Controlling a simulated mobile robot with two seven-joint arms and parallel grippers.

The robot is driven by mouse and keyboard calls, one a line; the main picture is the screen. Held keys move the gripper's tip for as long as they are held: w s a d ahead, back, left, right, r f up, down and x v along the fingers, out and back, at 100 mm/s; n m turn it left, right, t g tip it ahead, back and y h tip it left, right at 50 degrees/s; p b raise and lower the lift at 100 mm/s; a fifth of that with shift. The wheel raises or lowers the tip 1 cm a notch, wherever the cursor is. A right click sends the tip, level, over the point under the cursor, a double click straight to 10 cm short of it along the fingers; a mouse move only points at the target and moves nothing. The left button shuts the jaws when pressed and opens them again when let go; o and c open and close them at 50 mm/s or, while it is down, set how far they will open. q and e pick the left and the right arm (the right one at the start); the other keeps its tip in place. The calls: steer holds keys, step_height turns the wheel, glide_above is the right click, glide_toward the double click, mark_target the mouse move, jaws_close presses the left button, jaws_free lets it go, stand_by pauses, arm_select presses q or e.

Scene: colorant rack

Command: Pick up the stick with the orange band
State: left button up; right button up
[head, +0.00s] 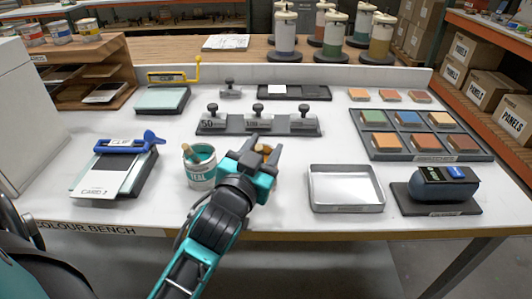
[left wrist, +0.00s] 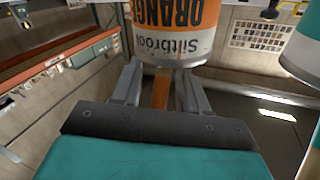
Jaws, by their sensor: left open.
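My left gripper (head: 262,152) is at the front middle of the bench, right of the teal can (head: 199,168). It is open. In the left wrist view an orange strip (left wrist: 161,92), which looks like the stick with the orange band, shows between its two fingers (left wrist: 158,80); I cannot tell whether they touch it. A can labelled ORANGE (left wrist: 170,35) appears upside down just beyond the fingertips. In the head view my gripper hides most of that can. Tan wooden tips (head: 266,149) show behind the gripper. Another stick (head: 188,150) leans in the teal can. My right gripper is not in view.
An empty metal tray (head: 346,205) lies right of the gripper. A dark rack with several weights (head: 257,128) stands behind it. A dark sander-like block (head: 444,185) is at right, and a card with a blue-handled tool (head: 120,150) at left.

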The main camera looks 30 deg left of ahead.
arm_select(q)
steer(key=shift+w, duration=0.1)
steer(key=shift+c, duration=0.4)
jaws_close()
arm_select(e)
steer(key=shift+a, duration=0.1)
arm_select(q)
steer(key=shift+r, duration=0.1)
